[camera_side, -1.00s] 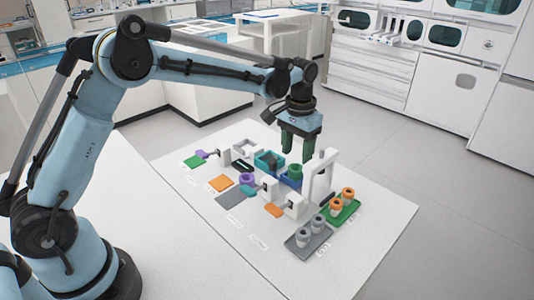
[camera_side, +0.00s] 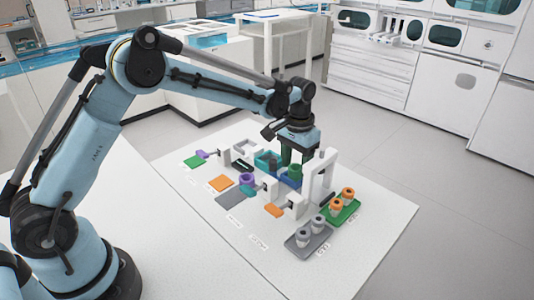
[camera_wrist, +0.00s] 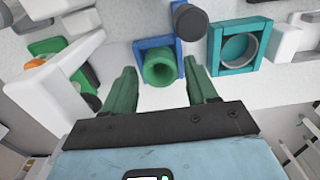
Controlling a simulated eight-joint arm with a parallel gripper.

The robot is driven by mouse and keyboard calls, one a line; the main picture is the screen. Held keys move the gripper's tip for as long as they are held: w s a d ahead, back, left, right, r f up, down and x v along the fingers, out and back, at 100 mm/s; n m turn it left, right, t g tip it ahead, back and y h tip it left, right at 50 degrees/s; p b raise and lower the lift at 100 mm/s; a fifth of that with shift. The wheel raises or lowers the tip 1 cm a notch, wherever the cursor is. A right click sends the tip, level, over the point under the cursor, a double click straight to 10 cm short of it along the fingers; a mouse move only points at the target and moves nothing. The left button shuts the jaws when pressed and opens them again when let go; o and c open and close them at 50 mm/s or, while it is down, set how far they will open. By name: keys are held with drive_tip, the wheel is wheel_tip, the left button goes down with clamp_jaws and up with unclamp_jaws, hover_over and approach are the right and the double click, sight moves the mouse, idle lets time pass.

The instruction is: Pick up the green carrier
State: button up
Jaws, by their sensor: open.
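The green carrier (camera_side: 295,171) is a short hollow cylinder standing upright in a blue square holder (camera_side: 288,182). In the wrist view the carrier (camera_wrist: 158,66) shows its open mouth, with the blue holder (camera_wrist: 152,43) around it. My gripper (camera_side: 296,157) points down just above the carrier in the side view. Its green fingers are spread, and in the wrist view the gripper (camera_wrist: 160,68) has one finger on each side of the carrier, with gaps between. It holds nothing.
A teal holder (camera_wrist: 237,46) stands close beside the blue one. A dark-topped grey cylinder (camera_wrist: 189,20) is near the blue holder. A white upright post (camera_side: 319,178) stands right of the carrier. A green tray (camera_side: 353,209) with orange carriers and a grey tray (camera_side: 297,244) lie at the front right.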

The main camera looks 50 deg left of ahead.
drive_tip(key=c, duration=0.7)
drive_tip(key=shift+o, duration=0.2)
drive_tip(key=shift+r, duration=2.8)
